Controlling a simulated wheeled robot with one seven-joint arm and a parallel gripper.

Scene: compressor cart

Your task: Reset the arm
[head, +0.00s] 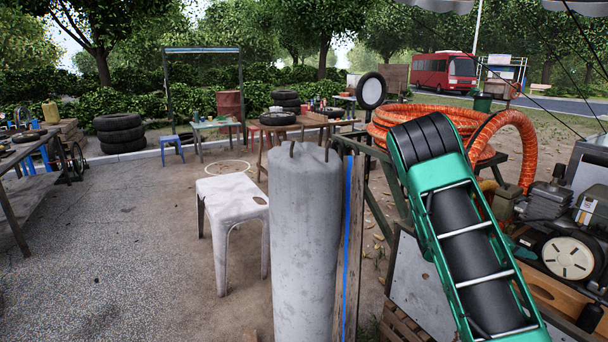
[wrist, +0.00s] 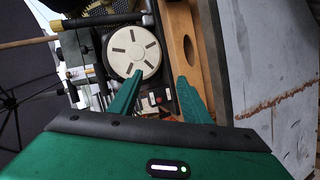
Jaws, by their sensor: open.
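My gripper (wrist: 160,92) shows in the wrist view with its two green fingers spread apart and nothing between them. Beyond the fingers is the compressor's pale round slotted wheel or cover (wrist: 133,50), with a wooden board (wrist: 183,45) to its right. I cannot tell how far the fingertips are from them. In the head view my green and black arm rises at the right, bent at its top, and the gripper itself is hidden. The compressor (head: 572,256) stands at the right edge of the head view, beside my arm.
A grey cylinder (head: 305,240) stands upright in front, left of my arm. A white stool (head: 233,200) is behind it. Coiled orange hose (head: 515,130) lies behind my arm. A grey panel (wrist: 275,75) fills the right of the wrist view. The paved ground at left is open.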

